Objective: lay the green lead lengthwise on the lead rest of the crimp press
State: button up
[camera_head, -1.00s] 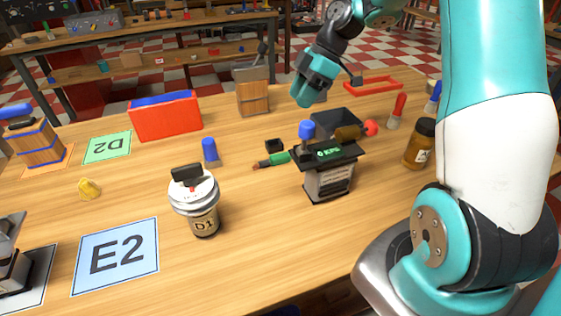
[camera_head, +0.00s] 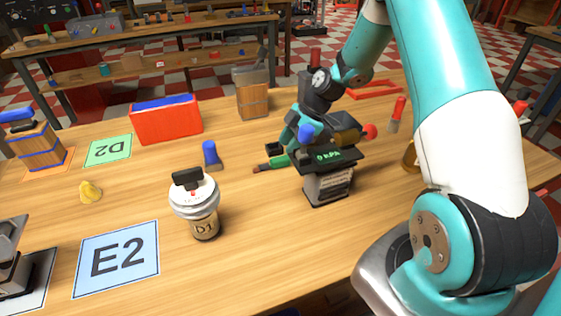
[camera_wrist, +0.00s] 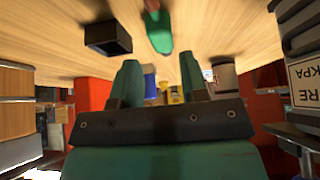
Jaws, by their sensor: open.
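A green piece with a brown tip (camera_head: 275,162), which looks like the green lead, lies on the table just left of the box with the KPA display. Its rounded green end (camera_wrist: 160,36) shows at the top of the wrist view, beyond the fingertips. My gripper (camera_wrist: 159,64) is open, with nothing between its two green fingers. In the head view my gripper (camera_head: 291,136) is low behind the KPA box, close to the green piece and apart from it in the wrist view. I cannot pick out the crimp press or its lead rest with certainty.
The KPA box (camera_head: 328,184) stands right beside the green piece. A small black open block (camera_wrist: 107,38) lies near it. A blue-topped peg (camera_head: 210,153) and a white-lidded jar (camera_head: 196,202) stand to the left. The table front between jar and KPA box is clear.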

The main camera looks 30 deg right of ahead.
aim_at(280, 158)
jog(key=x, duration=0.4)
jog(key=shift+s+a+f+p, duration=0.15)
jog(key=shift+a+f+p, duration=0.05)
jog(key=shift+p, duration=0.15)
jog(key=shift+c, duration=0.4)
grip_shut()
